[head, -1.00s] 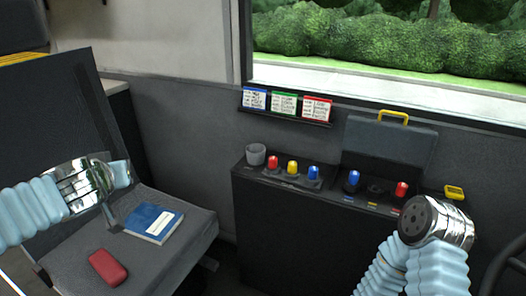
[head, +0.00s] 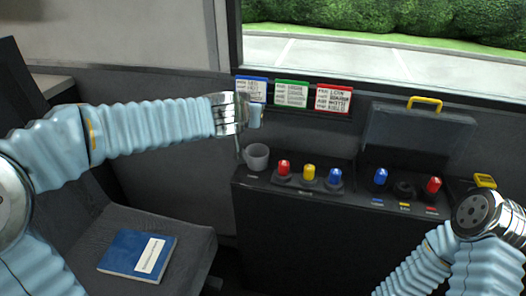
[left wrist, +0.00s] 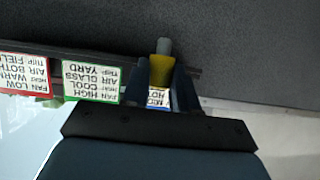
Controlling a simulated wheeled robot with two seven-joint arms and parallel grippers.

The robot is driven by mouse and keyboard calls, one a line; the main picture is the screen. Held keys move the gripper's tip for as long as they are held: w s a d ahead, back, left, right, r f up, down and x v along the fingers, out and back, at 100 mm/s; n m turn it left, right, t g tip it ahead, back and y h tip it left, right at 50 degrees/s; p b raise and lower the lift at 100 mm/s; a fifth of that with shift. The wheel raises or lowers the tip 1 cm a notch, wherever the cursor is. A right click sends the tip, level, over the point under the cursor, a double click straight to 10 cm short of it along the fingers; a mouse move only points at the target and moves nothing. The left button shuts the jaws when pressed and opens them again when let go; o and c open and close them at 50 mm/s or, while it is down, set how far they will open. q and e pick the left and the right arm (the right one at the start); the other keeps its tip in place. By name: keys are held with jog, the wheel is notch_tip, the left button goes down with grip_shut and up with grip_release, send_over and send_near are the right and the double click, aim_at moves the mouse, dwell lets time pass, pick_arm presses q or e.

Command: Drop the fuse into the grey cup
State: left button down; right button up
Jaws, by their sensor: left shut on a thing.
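The grey cup (head: 258,157) stands upright at the left end of the dark console top in the head view. My left gripper (head: 240,152) points down just left of the cup, close to its rim in the picture; I cannot tell if it touches. In the left wrist view my left gripper (left wrist: 161,84) is shut on the fuse (left wrist: 161,73), which has a yellow body and a grey end. In the head view the fuse is hidden or too small to tell. The right arm shows at lower right, but its gripper jaws do not.
An open fuse box (head: 418,130) stands further right. Label cards (head: 291,94) are on the wall. A blue book (head: 137,256) lies on the seat.

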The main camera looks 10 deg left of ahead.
pick_arm(q)
notch_tip(320, 180, down, 6)
jog(key=b, duration=0.3)
jog(key=shift+r, duration=0.2)
jog(key=c, duration=0.8)
grip_release()
jog(key=shift+s+r, duration=0.1)
jog(key=p+v, duration=0.3)
jog(key=v, duration=1)
jog(key=shift+s+d, duration=0.1)
jog(key=shift+s, duration=0.25)
